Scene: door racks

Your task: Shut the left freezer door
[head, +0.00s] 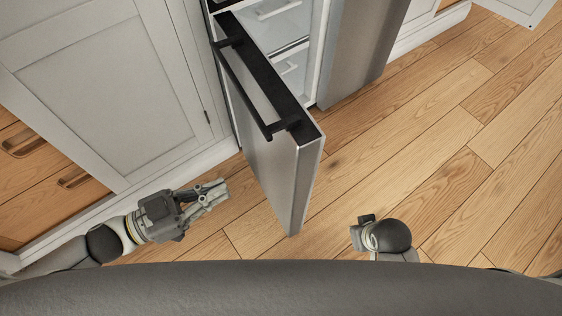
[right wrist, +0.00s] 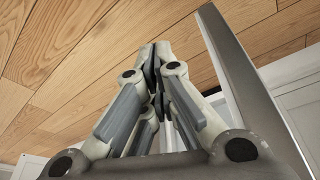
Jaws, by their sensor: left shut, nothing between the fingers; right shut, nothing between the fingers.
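The left freezer door (head: 283,185) stands open in the head view, swung out toward me, with a steel face and a black top edge. Its black bar handle (head: 245,90) is on the left face. My left gripper (head: 222,190) is shut and empty, low to the left of the door and apart from it. My right arm is to the right of the door in the head view, its fingers hardly visible there. In the right wrist view my right gripper (right wrist: 152,62) is shut and empty. A grey upright edge beside it there (right wrist: 245,85) looks like the door.
The freezer's white inside with drawers (head: 292,68) shows behind the door. Another steel panel (head: 362,45) stands to its right. A white cabinet (head: 105,85) and wooden drawers (head: 35,175) are at the left. The wooden floor (head: 455,150) is clear at the right.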

